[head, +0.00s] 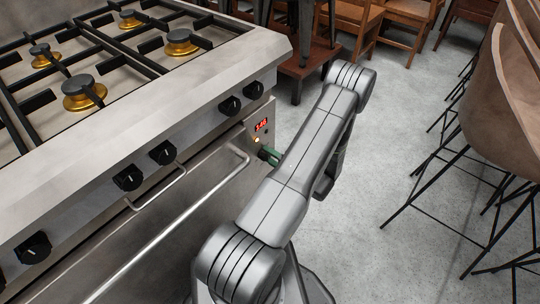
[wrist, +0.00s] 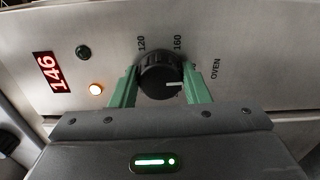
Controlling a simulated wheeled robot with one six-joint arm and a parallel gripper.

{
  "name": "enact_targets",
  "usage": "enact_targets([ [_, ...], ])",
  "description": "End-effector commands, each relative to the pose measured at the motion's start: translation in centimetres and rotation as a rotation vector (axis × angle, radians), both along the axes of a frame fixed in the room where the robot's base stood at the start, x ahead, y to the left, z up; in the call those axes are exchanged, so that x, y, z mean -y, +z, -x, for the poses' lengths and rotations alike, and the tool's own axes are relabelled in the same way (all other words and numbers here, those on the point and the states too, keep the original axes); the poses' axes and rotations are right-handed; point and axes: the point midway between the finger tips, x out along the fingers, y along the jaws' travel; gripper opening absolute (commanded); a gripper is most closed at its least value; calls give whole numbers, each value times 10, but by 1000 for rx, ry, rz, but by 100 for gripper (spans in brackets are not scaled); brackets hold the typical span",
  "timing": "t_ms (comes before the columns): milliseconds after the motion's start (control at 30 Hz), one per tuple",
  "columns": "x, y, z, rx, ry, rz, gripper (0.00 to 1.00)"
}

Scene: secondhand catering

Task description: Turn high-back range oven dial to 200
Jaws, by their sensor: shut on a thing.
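The oven dial (wrist: 160,76) is a round black knob with a white pointer line, on the steel range front. In the wrist view the pointer points right, toward the word OVEN; the marks 120 and 160 show above the dial, and 200 is not visible. My gripper (wrist: 161,88) has green fingers on both sides of the dial and is shut on it. In the head view my gripper (head: 270,155) is at the lower right of the range front, mostly behind my arm. The red display (wrist: 52,72) reads 146.
An amber lamp (wrist: 96,89) is lit beside a dark button (wrist: 83,52). Several burner knobs (head: 128,177) line the range front (head: 190,120), above a long oven door handle (head: 170,235). Chairs (head: 505,90) stand at the right; the floor (head: 400,130) between is clear.

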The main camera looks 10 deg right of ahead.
Motion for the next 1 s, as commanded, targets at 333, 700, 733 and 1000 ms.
enact_targets([
  [333,0,-1,0,-38,-1,-47,19],
  [700,0,-1,0,-39,-1,-47,48],
  [733,0,-1,0,-39,-1,-47,54],
  [1000,0,-1,0,-38,-1,-47,64],
])
